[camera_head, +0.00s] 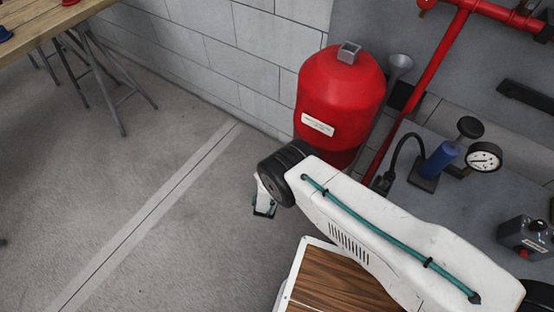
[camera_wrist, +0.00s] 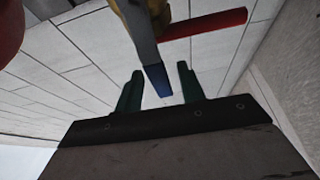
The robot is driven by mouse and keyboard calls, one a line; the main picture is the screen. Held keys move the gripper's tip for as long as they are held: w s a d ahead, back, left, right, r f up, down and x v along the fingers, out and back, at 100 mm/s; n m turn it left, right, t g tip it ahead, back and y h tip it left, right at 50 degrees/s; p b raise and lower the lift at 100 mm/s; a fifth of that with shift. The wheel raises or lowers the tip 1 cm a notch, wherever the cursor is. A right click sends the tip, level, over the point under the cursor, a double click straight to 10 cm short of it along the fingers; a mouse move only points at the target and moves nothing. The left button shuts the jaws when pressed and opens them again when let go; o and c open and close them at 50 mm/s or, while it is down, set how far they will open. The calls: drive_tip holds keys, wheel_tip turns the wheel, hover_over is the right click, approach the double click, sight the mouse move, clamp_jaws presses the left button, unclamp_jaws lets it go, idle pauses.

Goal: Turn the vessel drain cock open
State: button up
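The red vessel (camera_head: 335,85) stands against the block wall in the head view, with a pale label on its front. Part of a red rounded body shows at the top left of the wrist view (camera_wrist: 10,28). The drain cock (camera_wrist: 145,25) shows in the wrist view as a brass-yellow body with a grey lever ending in a blue tip. My gripper (camera_wrist: 159,72) is open there, a green finger on each side of the blue tip in the picture. Neither finger visibly touches it; the depth is unclear. In the head view my gripper (camera_head: 264,210) is low, left of the vessel; the cock is hidden.
A red pipe (camera_wrist: 205,22) runs behind the cock in the wrist view. In the head view, a pressure gauge (camera_head: 484,157) and a control box (camera_head: 524,236) are at right. A wooden table (camera_head: 45,20) stands upper left.

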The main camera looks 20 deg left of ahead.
drive_tip(key=s+d, duration=0.1)
drive_tip(key=s, duration=0.6)
drive_tip(key=shift+s, duration=0.3)
